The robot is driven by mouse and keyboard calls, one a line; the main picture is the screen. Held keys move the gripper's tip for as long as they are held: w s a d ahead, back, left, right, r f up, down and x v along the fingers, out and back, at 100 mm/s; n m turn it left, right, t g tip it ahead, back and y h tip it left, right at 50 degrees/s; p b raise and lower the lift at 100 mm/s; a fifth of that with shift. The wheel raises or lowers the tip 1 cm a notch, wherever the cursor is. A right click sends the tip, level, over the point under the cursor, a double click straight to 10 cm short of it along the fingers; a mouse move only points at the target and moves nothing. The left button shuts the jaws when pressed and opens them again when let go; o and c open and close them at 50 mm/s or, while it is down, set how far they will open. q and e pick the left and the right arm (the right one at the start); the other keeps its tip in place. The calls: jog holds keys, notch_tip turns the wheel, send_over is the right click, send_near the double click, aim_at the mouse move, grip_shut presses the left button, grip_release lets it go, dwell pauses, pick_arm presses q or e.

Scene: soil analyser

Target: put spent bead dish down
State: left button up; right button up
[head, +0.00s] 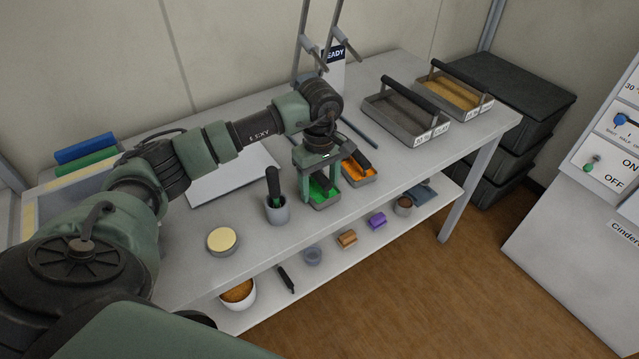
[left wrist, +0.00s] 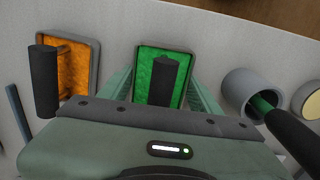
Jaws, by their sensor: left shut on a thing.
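The bead dish with green contents (head: 327,205), which I take as the spent one, is a small grey tray with a black upright handle. It is at the front edge area of the white table. In the left wrist view the green dish (left wrist: 150,66) shows between my finger arms. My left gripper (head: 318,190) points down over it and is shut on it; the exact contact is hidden. The dish looks level, at or just above the tabletop; I cannot tell if it touches. My right gripper is not in view.
A dish with orange contents (head: 357,178) stands close on the right. A grey cup with a black-handled tool (head: 278,211) and a round cream-topped pot (head: 222,241) are on the left. Two handled trays (head: 405,122) stand at the back right. A lower shelf (head: 330,270) holds small items.

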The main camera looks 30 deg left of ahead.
aim_at(319, 174)
pick_arm(q)
jog(key=shift+f, duration=0.2)
jog(key=o, duration=1.5)
jog(key=shift+r, duration=0.1)
jog(key=shift+r, duration=0.1)
jog(key=shift+r, duration=0.2)
notch_tip(319, 174, up, 12)
jog(key=shift+f+b, duration=0.15)
jog(key=shift+b, duration=0.55)
